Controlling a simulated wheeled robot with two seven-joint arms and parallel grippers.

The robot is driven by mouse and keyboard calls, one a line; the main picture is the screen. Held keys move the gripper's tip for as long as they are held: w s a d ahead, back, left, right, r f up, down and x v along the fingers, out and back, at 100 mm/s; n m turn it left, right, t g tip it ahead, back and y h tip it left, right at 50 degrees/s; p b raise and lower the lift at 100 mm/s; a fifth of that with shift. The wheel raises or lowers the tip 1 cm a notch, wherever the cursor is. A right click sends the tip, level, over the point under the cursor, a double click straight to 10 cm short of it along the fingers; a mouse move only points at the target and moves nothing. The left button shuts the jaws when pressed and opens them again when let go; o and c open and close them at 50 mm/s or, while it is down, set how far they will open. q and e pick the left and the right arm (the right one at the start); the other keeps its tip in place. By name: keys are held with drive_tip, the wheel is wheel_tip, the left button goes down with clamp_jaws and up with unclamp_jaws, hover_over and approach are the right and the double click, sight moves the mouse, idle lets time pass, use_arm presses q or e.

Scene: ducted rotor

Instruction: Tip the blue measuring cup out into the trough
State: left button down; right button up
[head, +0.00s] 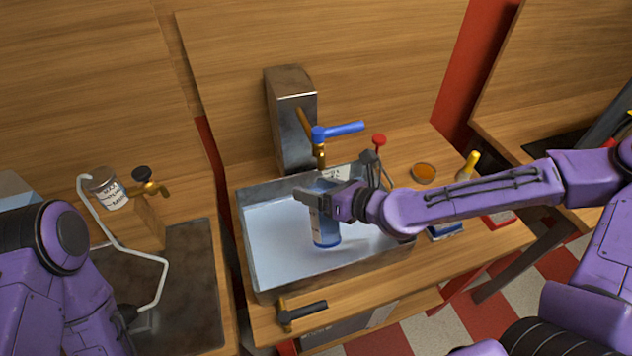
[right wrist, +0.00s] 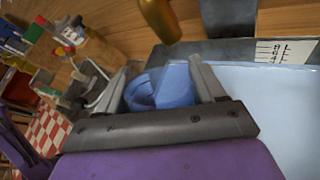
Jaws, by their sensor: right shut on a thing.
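The blue measuring cup (head: 326,232) is over the metal trough (head: 265,284) and looks roughly upright in the head view. My right gripper (head: 318,197) is shut on it and covers its upper part. In the right wrist view, the cup (right wrist: 172,86) sits between the two fingers of my right gripper (right wrist: 165,85). Whether the cup holds anything cannot be told. The trough has a pale blue inside. My left arm shows at the left edge of the head view, but its gripper is not in view.
A metal tap column (head: 291,120) with a blue lever (head: 338,131) stands behind the trough. A black-handled valve (head: 302,312) lies at the front edge. An orange dish (head: 424,173) and a yellow-topped bottle (head: 468,167) stand at right. A labelled jar (head: 108,190) stands at left.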

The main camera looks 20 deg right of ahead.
drive_tip(key=shift+f+m+g+p, duration=0.35)
drive_tip(key=shift+g+p, duration=0.3)
drive_tip(key=shift+p, duration=0.5)
drive_tip(key=shift+f+m+g+p, duration=0.15)
drive_tip(key=shift+m+g+p, duration=0.4)
drive_tip(key=shift+p, duration=0.6)
drive_tip(key=f+g+p, duration=0.1)
drive_tip(key=f+m+g+p, duration=0.1)
drive_tip(key=shift+w+d+f+g, duration=0.15)
drive_tip(key=shift+w+g, duration=0.1)
drive_tip(key=shift+g, duration=0.15)
drive_tip(key=shift+f, duration=0.15)
drive_tip(key=shift+w+d+f+m+g, duration=0.1)
drive_tip(key=shift+w+f+m+g, duration=0.1)
drive_tip(key=shift+f+m+g, duration=0.15)
drive_tip(key=shift+w+f+m+g, duration=0.15)
drive_tip(key=shift+w+f+g, duration=0.1)
drive_tip(key=shift+f, duration=0.2)
idle(3.0)
drive_tip(key=shift+w+f+m+g, duration=0.1)
drive_tip(key=shift+f+m+g, duration=0.2)
drive_tip(key=shift+f+g, duration=0.4)
idle(0.5)
